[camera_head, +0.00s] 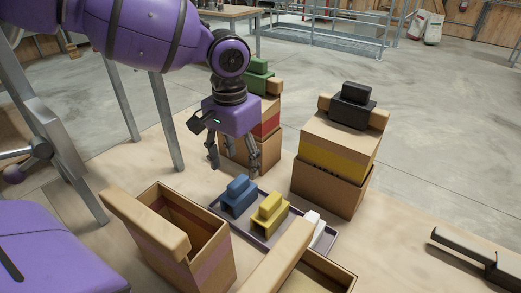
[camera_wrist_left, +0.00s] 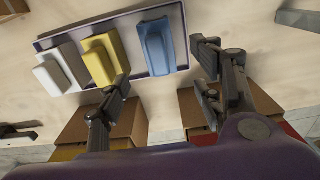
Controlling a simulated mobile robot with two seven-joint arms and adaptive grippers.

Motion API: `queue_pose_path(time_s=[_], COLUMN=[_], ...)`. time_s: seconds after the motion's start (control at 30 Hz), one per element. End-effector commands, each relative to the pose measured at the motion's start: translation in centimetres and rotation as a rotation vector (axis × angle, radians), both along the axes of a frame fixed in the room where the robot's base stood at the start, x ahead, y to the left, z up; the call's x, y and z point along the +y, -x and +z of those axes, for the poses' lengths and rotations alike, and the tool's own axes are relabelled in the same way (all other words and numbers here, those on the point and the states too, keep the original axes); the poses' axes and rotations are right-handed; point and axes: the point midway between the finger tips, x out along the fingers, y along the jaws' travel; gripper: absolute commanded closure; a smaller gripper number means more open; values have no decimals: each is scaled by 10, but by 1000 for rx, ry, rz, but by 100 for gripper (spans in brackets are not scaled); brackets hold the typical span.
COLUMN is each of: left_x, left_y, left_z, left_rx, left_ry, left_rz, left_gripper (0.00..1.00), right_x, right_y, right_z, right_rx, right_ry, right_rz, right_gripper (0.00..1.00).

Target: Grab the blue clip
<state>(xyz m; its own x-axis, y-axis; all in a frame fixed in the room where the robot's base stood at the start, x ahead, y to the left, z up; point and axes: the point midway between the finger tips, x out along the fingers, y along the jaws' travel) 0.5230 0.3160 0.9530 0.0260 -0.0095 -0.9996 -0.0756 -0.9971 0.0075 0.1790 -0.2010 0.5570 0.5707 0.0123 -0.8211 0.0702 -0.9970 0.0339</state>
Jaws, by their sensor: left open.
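The blue clip (camera_head: 238,197) sits on a shallow tray (camera_head: 259,240), at the left end of a row with a yellow clip (camera_head: 270,214) and a white clip (camera_head: 316,230). My left gripper (camera_head: 234,166) is open and empty, pointing down, just above and behind the blue clip. In the left wrist view the blue clip (camera_wrist_left: 156,48) lies beyond the fingertips, roughly between the spread fingers of the left gripper (camera_wrist_left: 165,72). The fingers appear apart from it. My right gripper does not show.
Open cardboard boxes with wooden bars stand in front, one at left (camera_head: 178,245). Behind, one box (camera_head: 335,165) carries a black clip (camera_head: 353,104), another a green clip (camera_head: 259,76). A dark tool-like object (camera_head: 478,258) lies at right. Bare tabletop lies right of the tray.

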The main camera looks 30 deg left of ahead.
Motion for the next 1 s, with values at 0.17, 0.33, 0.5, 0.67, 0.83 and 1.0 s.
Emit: queue_pose_path(time_s=[0.17, 0.33, 0.5, 0.67, 0.83, 1.0], left_x=[1, 1, 1, 1, 0, 0], left_y=[11, 9, 3, 3, 2, 1], left_z=[-23, -41, -65, -83, -86, -86], left_rx=[44, 41, 41, 38, 33, 33], left_ry=[-11, -11, -12, -10, -9, -9], left_rz=[-3, -2, -2, -2, -2, -2], left_gripper=[39, 39, 39, 39, 39, 46], right_x=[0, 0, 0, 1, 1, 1], right_y=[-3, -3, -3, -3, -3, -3], right_z=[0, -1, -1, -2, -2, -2], right_rx=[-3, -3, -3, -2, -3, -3], right_ry=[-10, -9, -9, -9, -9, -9], right_rz=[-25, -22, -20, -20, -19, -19], right_gripper=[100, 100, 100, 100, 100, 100])
